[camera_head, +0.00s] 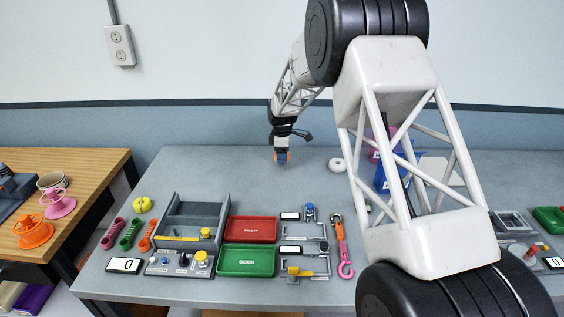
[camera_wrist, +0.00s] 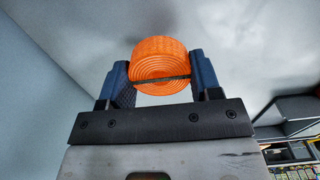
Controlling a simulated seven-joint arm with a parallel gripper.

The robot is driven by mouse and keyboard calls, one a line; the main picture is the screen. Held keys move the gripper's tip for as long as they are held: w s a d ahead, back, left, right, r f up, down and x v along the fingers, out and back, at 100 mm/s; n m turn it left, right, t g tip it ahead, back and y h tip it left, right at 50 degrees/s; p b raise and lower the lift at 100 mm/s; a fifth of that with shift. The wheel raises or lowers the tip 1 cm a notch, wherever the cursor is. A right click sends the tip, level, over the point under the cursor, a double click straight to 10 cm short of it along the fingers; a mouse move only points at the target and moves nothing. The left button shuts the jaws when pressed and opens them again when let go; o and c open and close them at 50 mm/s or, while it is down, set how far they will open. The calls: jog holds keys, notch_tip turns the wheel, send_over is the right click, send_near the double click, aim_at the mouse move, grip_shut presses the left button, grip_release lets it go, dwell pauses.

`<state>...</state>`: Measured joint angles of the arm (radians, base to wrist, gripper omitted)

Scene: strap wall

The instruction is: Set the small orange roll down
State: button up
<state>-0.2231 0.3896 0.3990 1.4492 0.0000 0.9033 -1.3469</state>
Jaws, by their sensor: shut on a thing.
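The small orange roll (camera_wrist: 159,62) is a coiled strap with its spiral side facing the wrist camera. My gripper (camera_wrist: 162,78) is shut on it, with one blue finger on each side. In the head view my gripper (camera_head: 283,157) is over the back part of the grey table (camera_head: 215,165), with the orange roll (camera_head: 283,158) showing between its fingers. The roll is at or just above the tabletop; I cannot tell whether it touches.
A white ring (camera_head: 336,165) lies to the right of my gripper. A red tray (camera_head: 250,229) and a green tray (camera_head: 246,262) sit nearer the front, beside a grey bin (camera_head: 188,218). The back left of the table is clear. My arm hides part of the right side.

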jog(key=shift+f, duration=1.65)
jog(key=shift+f, duration=0.2)
jog(key=o, duration=0.9)
jog(key=shift+r, duration=0.15)
notch_tip(320, 180, up, 12)
jog(key=shift+r, duration=0.1)
